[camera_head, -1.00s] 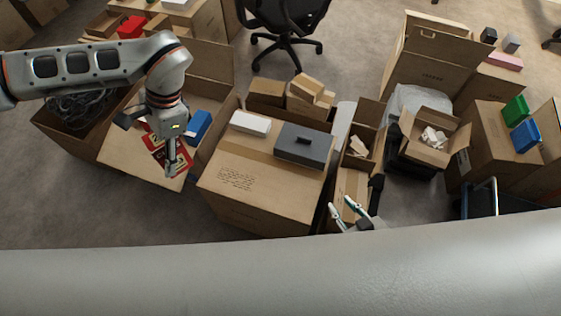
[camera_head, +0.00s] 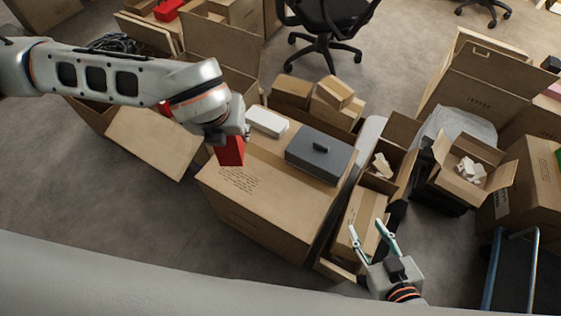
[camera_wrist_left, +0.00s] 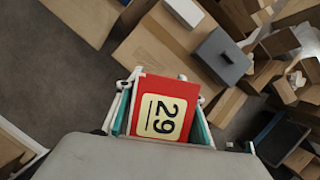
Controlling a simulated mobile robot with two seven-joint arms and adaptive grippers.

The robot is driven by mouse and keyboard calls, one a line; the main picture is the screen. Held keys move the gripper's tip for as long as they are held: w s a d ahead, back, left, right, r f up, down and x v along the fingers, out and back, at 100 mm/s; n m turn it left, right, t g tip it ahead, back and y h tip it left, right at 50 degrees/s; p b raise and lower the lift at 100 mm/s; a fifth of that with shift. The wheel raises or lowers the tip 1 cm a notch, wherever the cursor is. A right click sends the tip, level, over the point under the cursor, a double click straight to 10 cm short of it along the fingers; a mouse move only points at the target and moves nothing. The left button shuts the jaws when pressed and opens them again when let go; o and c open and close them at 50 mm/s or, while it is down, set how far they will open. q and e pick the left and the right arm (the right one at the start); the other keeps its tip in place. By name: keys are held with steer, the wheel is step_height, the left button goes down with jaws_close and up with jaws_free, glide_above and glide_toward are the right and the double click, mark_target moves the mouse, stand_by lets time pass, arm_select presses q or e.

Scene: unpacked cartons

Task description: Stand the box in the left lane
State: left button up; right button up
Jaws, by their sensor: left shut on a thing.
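My left gripper (camera_head: 232,136) holds a red box (camera_head: 230,152) in the air, over the left part of a large closed carton (camera_head: 262,217). The left wrist view shows the red box (camera_wrist_left: 167,90) between both fingers, with a cream label reading 29. In the head view the wrist hides part of the box, and its underside contact cannot be seen. A white box (camera_head: 267,121) and a grey box (camera_head: 318,154) lie on the carton's top. No marked lane can be made out. My right gripper (camera_head: 366,226) is open and empty above a narrow carton.
The narrow carton (camera_head: 359,226) stands right of the large one. An open carton (camera_head: 452,172) with white pieces is further right. A blue-framed cart (camera_head: 500,270) stands at the lower right. Floor is bare at the left. An office chair (camera_head: 325,30) is behind.

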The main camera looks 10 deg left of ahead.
arm_select(q)
steer(key=w+d+f+m+g+h+b, duration=0.2)
steer(key=w+d+f+m+h+b, duration=0.15)
steer(key=m, duration=0.75)
steer(key=m+g+h+b, duration=0.2)
steer(key=m+g+b, duration=0.1)
steer(key=m+b, duration=0.55)
glide_above(264, 180)
step_height(264, 180, down, 17)
step_height(264, 180, down, 6)
steer(key=shift+r+b, duration=0.1)
steer(key=shift+b, duration=0.8)
steer(key=shift+w+r+y, duration=0.1)
steer(key=shift+r+y, duration=0.1)
steer(key=shift+y, duration=0.05)
steer(key=o, duration=0.9)
steer(key=shift+f, duration=0.15)
steer(key=o, duration=0.3)
arm_select(e)
steer(key=a+f+m+y, duration=0.1)
steer(key=a+f+m, duration=0.1)
steer(key=a+m, duration=0.2)
steer(key=a, duration=0.3)
steer(key=shift+s+a+f+t+y, duration=0.2)
steer(key=shift+s+t+y, duration=0.1)
steer(key=shift+y, duration=0.1)
